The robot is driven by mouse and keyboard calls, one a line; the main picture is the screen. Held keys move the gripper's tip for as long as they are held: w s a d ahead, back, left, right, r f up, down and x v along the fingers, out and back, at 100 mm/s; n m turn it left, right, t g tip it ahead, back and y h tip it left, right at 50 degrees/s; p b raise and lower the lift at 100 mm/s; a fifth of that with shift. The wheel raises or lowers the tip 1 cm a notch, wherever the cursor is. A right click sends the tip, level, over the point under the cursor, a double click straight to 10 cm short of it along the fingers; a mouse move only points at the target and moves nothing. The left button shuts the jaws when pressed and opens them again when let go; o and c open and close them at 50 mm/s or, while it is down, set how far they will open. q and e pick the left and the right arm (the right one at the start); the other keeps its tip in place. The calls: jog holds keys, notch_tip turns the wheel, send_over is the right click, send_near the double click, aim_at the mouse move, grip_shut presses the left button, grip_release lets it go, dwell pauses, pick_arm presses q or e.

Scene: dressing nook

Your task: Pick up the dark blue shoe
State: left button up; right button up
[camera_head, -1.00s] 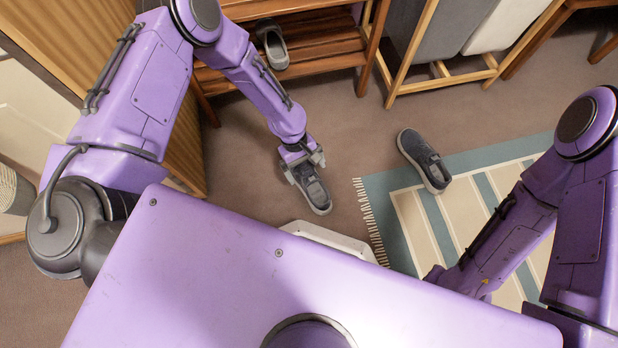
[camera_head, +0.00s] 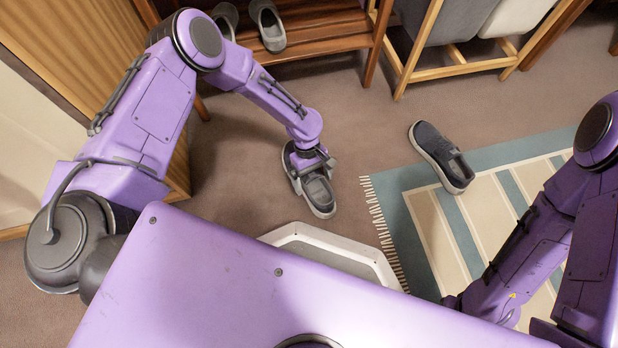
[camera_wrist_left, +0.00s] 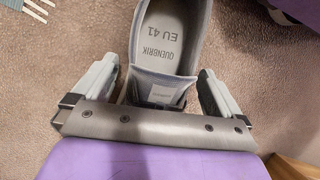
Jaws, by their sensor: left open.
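A dark blue-grey shoe (camera_head: 321,203) stands on the carpet left of the rug. My left gripper (camera_head: 312,168) is over its middle, with the arm coming from the upper left. In the left wrist view the open fingers (camera_wrist_left: 157,78) are on either side of the shoe (camera_wrist_left: 172,50), whose insole reads "EU 41". I cannot tell whether the fingers touch its sides. Another dark blue shoe (camera_head: 437,152) lies farther right, partly on the rug's corner. My right gripper is out of sight.
A wooden shoe rack (camera_head: 330,38) with grey shoes (camera_head: 268,25) stands behind. A wooden-framed hamper (camera_head: 455,57) is right of it. The striped rug (camera_head: 405,180) covers the right floor. Bare carpet lies between the shoes.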

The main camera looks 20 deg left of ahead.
pick_arm(q)
jog(key=shift+s+d+f, duration=0.1)
jog(key=shift+d+f, duration=0.05)
jog(key=shift+f, duration=0.15)
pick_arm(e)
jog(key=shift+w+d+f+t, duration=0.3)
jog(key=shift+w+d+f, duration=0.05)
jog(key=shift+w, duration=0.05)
pick_arm(q)
jog(key=shift+c, duration=0.4)
jog(key=c, duration=1.2)
jog(key=shift+o, duration=0.2)
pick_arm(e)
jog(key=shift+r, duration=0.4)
pick_arm(q)
jog(key=shift+r, duration=0.1)
